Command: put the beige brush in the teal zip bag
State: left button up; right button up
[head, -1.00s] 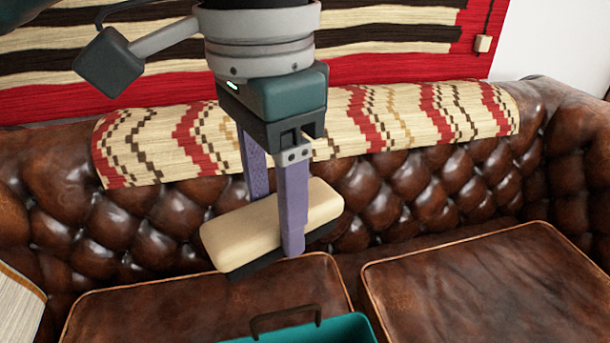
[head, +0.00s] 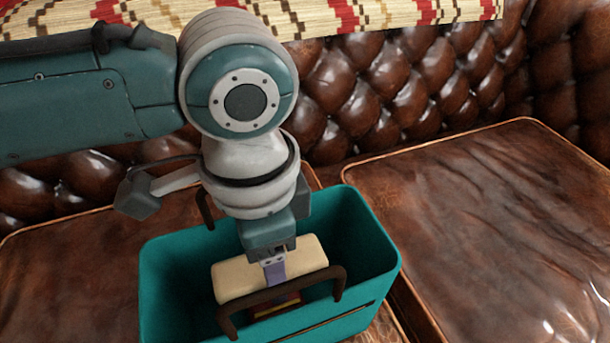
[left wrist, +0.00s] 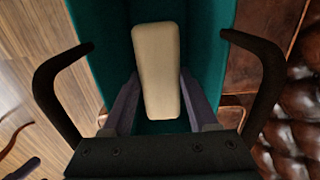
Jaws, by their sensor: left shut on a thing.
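The beige brush (head: 235,283) is a rounded block. My left gripper (head: 274,275) is shut on it, and the arm reaches down into the teal zip bag (head: 370,235). The bag is open at the top, with dark brown handles, and the brush is within its opening, below the rim level. In the left wrist view the brush (left wrist: 158,60) lies lengthwise between the two purple fingers of the left gripper (left wrist: 160,104), with teal bag walls (left wrist: 207,45) on both sides. Whether the brush touches the bag's bottom is hidden.
A dark red and yellow striped thing (head: 276,305) shows below the brush inside the bag. The near handle (head: 290,288) arches in front of the brush. The bag stands on a brown leather sofa, whose right cushion (head: 480,220) is clear.

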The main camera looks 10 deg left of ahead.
pick_arm(q)
notch_tip(320, 180, down, 6)
jog(key=shift+r+b, duration=0.25)
jog(key=shift+b, duration=0.75)
jog(key=shift+f+b, duration=1.1)
jog(key=shift+f, duration=0.9)
pick_arm(e)
jog(key=shift+f, duration=2.65)
pick_arm(q)
jog(key=shift+f, duration=0.15)
jog(key=o, duration=1.3)
notch_tip(320, 180, up, 11)
jog(key=p, duration=0.6)
jog(key=shift+r, duration=0.7)
pick_arm(e)
notch_tip(320, 180, up, 6)
jog(key=shift+r, duration=0.25)
